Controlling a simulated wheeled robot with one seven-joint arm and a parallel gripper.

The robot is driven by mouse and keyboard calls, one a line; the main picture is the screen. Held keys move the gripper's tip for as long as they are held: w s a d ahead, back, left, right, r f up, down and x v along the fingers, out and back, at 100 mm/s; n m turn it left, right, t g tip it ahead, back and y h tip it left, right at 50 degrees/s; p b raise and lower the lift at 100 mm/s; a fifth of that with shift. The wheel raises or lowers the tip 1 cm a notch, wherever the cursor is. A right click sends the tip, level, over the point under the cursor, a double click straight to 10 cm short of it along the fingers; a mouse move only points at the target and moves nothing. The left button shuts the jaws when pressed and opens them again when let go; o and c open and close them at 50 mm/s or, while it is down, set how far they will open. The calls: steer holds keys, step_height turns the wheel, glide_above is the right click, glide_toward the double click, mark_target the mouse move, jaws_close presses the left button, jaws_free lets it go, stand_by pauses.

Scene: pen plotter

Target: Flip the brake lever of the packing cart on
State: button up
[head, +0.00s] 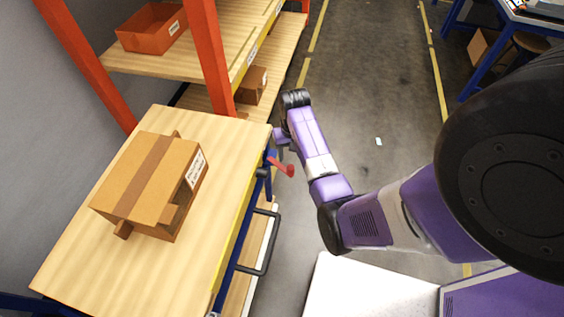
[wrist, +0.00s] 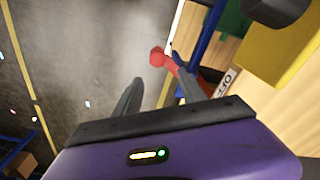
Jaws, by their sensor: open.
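The packing cart (head: 85,245) has a light wood top with a yellow edge and a blue frame. Its red brake lever (head: 283,167) sticks out to the right from the cart's far right corner. In the wrist view the red lever (wrist: 158,57) shows just beyond the fingertips, its knob toward the left. My gripper (head: 278,147) is at that corner, close to the lever. In the wrist view my gripper (wrist: 157,74) is open, with one finger either side of the lever's line. I cannot tell whether a finger touches it. A label reading OFF (wrist: 229,80) is beside the lever.
A cardboard box (head: 150,180) stands on the cart. A black handle (head: 265,250) juts from the cart's right side. An orange-framed shelf (head: 212,60) with an orange bin (head: 152,28) stands behind. The floor aisle (head: 375,90) to the right is mostly clear.

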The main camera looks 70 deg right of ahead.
mark_target(291, 168)
steer(key=shift+s+a+f+y, duration=0.15)
steer(key=shift+s+a+y, duration=0.25)
steer(key=shift+a, duration=0.35)
step_height(291, 168, down, 7)
steer(key=shift+f, duration=0.2)
jaws_close()
stand_by(1.1)
